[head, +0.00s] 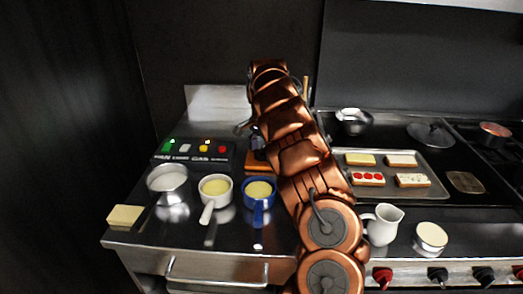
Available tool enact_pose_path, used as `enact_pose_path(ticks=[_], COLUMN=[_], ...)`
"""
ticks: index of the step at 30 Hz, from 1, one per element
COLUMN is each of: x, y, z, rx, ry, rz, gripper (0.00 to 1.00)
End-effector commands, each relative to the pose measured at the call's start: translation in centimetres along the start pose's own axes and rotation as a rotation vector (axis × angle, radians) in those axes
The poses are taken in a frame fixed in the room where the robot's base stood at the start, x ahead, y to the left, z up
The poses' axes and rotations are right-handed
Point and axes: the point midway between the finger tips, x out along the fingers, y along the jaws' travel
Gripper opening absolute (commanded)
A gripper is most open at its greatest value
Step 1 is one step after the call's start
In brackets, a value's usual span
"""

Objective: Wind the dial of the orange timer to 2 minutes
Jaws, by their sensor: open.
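An orange object (256,168), which looks like the orange timer, sits at the back of the steel counter, right of the button panel. My arm partly covers it, and its dial and reading cannot be made out. My copper-coloured arm reaches up across the middle of the head view and bends down at the back. My gripper (257,141), dark and small, is open just above the orange object, partly behind the arm. Whether its fingers touch the dial cannot be told.
A button panel (193,153) stands left of the timer. In front are a steel pan (168,178), a white cup (215,187) and a blue cup (259,190). A yellow block (125,215) lies front left. Right of my arm are a tray (430,160) and a white jug (383,224).

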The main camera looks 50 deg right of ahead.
Motion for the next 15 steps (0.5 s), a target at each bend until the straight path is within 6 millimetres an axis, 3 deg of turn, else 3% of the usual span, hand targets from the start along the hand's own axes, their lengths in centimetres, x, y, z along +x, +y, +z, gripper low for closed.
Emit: enact_pose_path(ticks=[3, 15], x=[0.00, 0.01], y=[0.00, 0.01], z=[0.00, 0.01], rx=[0.000, 0.000], ry=[0.000, 0.000], rz=[0.000, 0.001], gripper=[0.74, 0.33])
